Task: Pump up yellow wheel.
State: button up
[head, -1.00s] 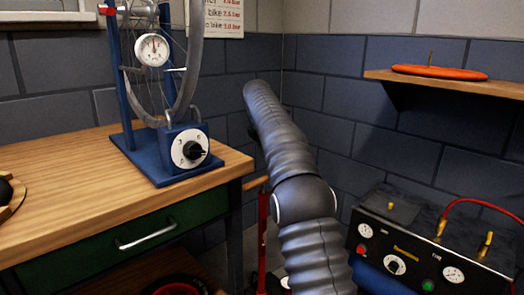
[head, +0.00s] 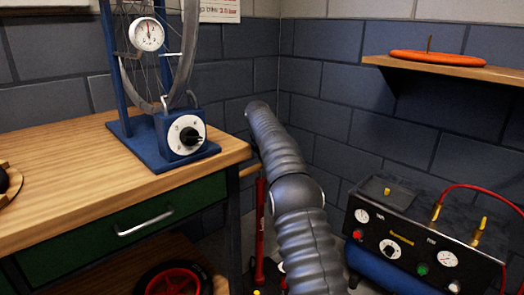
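No yellow wheel can be made out in the head view. A spoked wheel with a grey rim (head: 187,65) stands upright in a blue stand (head: 150,155) on the bench, with a round gauge (head: 147,34) in front of it. A red upright pump-like tool (head: 260,228) stands on the floor beside the bench, partly behind my arm. A compressor-like unit (head: 410,235) with gauges, knobs, brass fittings and a red hose stands at the right. My grey arm reaches up the middle of the view. My gripper cannot be made out at its far end.
The wooden bench (head: 60,160) with a green drawer (head: 95,235) fills the left. A dark wheel with a red hub (head: 172,282) lies below it. An orange ring (head: 437,58) rests on a wall shelf (head: 490,72) at the right.

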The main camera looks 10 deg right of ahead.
jog(key=shift+x, duration=1.3)
grip_shut()
